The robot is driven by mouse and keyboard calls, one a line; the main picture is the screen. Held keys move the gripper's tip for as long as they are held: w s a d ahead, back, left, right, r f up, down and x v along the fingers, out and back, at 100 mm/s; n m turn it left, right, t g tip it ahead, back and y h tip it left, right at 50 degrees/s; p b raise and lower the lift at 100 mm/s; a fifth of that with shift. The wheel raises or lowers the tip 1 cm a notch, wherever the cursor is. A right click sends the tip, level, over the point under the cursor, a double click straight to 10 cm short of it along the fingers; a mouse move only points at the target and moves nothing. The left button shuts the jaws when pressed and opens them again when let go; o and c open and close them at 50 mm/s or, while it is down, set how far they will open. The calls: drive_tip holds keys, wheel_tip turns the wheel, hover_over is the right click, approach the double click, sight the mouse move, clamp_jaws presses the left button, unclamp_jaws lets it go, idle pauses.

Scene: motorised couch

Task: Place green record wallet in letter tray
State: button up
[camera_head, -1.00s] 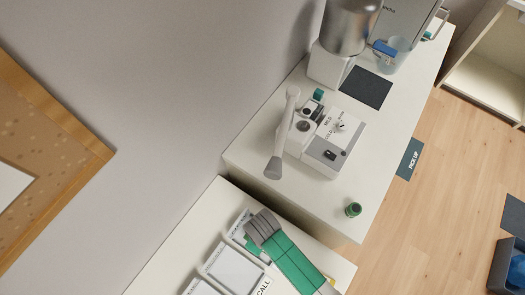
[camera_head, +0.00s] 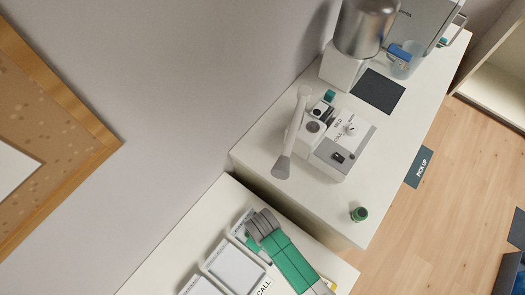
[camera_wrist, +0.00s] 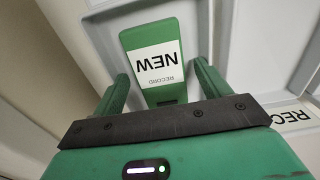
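The green record wallet (camera_wrist: 131,40) shows in the wrist view with a white label reading "NEW RECORD". It lies in a pale tray (camera_wrist: 225,45), just beyond my gripper. My gripper (camera_wrist: 161,70) is open, with its two green fingers apart on either side of the wallet's near end. I see gaps between the fingers and the wallet. In the head view the letter tray (camera_head: 235,266) has several pale compartments on the white cabinet at the bottom, and my arm covers part of it.
A white device with a handset (camera_head: 341,155) stands on the neighbouring counter. A small green-topped container (camera_head: 358,214) sits near that counter's front edge. A metal urn (camera_head: 366,28) and a dark mat (camera_head: 380,91) are farther back. A wall lies to the left.

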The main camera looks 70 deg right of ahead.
wheel_tip(320, 180, up, 12)
drive_tip(key=p, duration=0.2)
drive_tip(key=shift+r, duration=0.15)
idle(0.7)
